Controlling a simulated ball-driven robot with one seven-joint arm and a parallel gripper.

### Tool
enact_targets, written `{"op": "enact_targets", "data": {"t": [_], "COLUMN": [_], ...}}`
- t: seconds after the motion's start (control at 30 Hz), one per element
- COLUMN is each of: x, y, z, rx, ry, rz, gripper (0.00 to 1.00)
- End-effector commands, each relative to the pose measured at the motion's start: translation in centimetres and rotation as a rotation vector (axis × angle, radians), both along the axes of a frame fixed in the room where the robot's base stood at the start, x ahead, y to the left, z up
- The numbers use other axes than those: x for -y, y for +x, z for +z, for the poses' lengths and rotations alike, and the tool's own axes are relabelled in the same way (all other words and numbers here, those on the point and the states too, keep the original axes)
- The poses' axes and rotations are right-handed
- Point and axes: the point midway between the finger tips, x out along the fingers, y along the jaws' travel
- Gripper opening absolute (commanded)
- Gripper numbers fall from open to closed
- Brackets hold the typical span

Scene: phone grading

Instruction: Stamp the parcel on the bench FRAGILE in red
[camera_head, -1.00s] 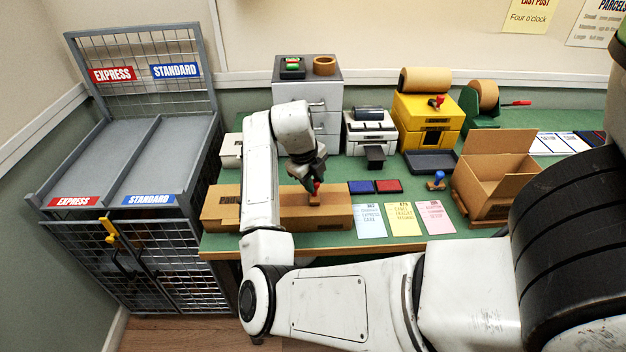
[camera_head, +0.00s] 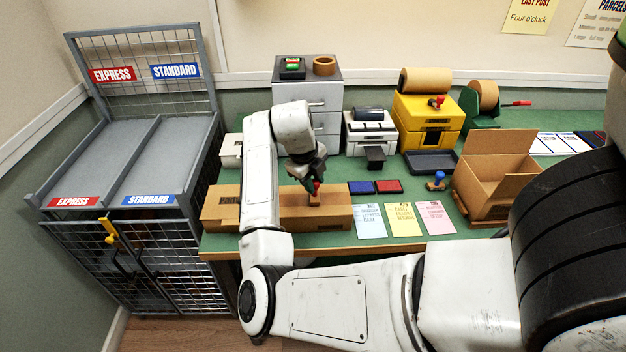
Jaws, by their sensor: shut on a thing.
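The parcel (camera_head: 335,211) is a long, low brown carton on the green bench, at the left front. My arm crosses in front of it and hides part of its middle. My gripper (camera_head: 314,186) is shut on a stamp with a red handle (camera_head: 317,186) and a brown base (camera_head: 315,198). The stamp is upright at the parcel's top; I cannot tell whether its base touches. A red ink pad (camera_head: 388,186) and a blue ink pad (camera_head: 360,188) lie on the bench just right of the parcel. Whether there is a print under the stamp is hidden.
A blue-handled stamp (camera_head: 437,181) stands right of the pads. Blue, yellow and pink cards (camera_head: 404,219) lie along the front edge. An open carton (camera_head: 492,183) stands at the right. A label printer (camera_head: 370,130) and yellow machine (camera_head: 427,120) stand behind. A sorting rack (camera_head: 185,150) is at the left.

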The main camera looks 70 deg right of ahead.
Motion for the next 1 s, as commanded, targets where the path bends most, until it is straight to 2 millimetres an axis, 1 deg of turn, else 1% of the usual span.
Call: {"op": "enact_targets", "data": {"t": [0.9, 1.0], "x": [0.0, 0.0], "y": [0.0, 0.0], "z": [6.7, 7.0], "rx": [0.000, 0.000], "ry": [-0.001, -0.001], "rz": [-0.002, -0.002], "gripper": [0.10, 0.10]}}
